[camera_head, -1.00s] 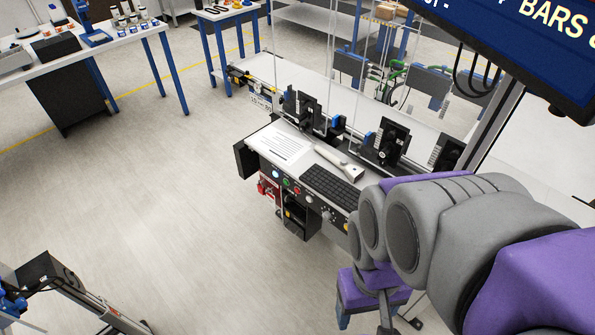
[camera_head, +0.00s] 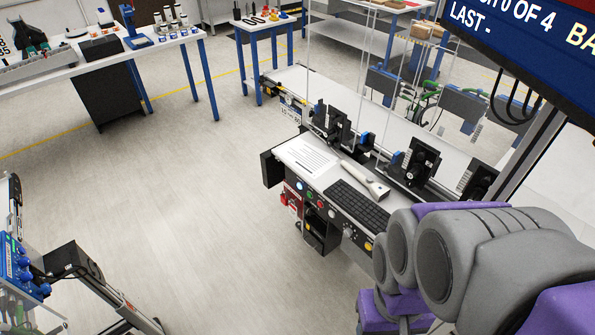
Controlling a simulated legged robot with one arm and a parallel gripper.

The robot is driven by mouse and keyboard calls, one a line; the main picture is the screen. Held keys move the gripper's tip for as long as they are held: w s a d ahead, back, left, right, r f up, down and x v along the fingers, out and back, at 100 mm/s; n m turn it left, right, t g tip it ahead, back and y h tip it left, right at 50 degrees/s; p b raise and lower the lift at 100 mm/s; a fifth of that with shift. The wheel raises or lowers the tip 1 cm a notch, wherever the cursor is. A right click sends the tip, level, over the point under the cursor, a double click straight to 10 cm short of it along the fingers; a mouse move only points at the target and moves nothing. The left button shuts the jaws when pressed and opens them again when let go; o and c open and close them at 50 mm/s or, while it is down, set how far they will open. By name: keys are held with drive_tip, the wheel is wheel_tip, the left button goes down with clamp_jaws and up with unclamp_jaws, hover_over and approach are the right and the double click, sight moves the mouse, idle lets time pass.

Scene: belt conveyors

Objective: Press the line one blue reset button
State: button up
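A small blue lit button (camera_head: 300,186) sits at the left end of a row of buttons on the front face of the conveyor's operator desk. A green button (camera_head: 310,195) and a red one are just right of it. My arm (camera_head: 460,250), grey and purple, reaches in from the lower right, to the right of the button row and apart from it. My gripper's fingertips do not show; the lower edge of the picture cuts off the end of the arm.
The desk holds a paper sheet (camera_head: 305,157), a handheld scanner (camera_head: 365,180) and a black keyboard (camera_head: 357,204). A red padlock-like item (camera_head: 290,200) hangs below the buttons. A monitor (camera_head: 535,50) overhangs at upper right. Open floor (camera_head: 190,210) lies left of the desk.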

clamp_jaws()
idle(0.3)
idle(1.1)
